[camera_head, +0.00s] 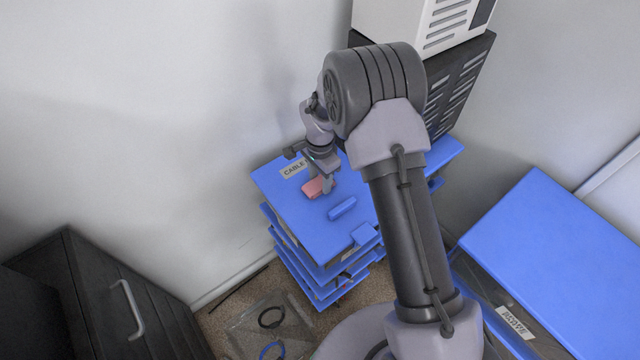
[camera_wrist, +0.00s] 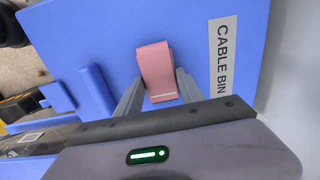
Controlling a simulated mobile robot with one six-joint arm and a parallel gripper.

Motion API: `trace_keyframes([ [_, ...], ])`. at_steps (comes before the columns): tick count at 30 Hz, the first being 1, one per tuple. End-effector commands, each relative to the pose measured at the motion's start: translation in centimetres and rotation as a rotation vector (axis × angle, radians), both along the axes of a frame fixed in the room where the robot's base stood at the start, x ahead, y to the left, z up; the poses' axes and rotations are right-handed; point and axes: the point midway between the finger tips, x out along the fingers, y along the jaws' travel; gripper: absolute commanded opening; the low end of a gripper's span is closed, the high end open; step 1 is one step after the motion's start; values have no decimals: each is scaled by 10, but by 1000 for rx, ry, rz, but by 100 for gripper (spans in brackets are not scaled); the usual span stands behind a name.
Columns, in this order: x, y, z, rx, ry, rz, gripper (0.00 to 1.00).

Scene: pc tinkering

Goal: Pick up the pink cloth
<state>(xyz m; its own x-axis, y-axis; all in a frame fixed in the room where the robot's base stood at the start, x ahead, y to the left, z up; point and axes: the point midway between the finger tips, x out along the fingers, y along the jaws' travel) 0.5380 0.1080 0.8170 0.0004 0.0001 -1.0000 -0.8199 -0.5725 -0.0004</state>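The pink cloth (camera_head: 314,188) is a small folded piece lying on the blue top of the cable bin (camera_head: 290,205). In the wrist view the cloth (camera_wrist: 155,66) has a pale stripe near its lower edge. My gripper (camera_wrist: 160,78) points down at it, with its two grey fingers apart, one on each side of the cloth's near end. I cannot tell whether the fingertips touch it. In the head view my gripper (camera_head: 326,184) is right at the cloth, partly hiding its right end.
A blue block (camera_head: 342,208) lies on the bin top close to the cloth. A "CABLE BIN" label (camera_wrist: 222,55) is at the right. A white case (camera_head: 420,22) stands on a black unit behind. A second blue-topped bin (camera_head: 560,255) is at the right. Cables (camera_head: 271,317) lie on the floor.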

Motion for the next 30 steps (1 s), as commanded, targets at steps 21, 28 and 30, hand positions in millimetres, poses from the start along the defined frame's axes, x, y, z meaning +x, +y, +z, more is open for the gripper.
trace_keyframes([
  [21,-14,5,39,0,2,2,6],
  [28,-70,26,45,-1,3,5,6],
  [30,-90,33,46,-1,3,4,6],
])
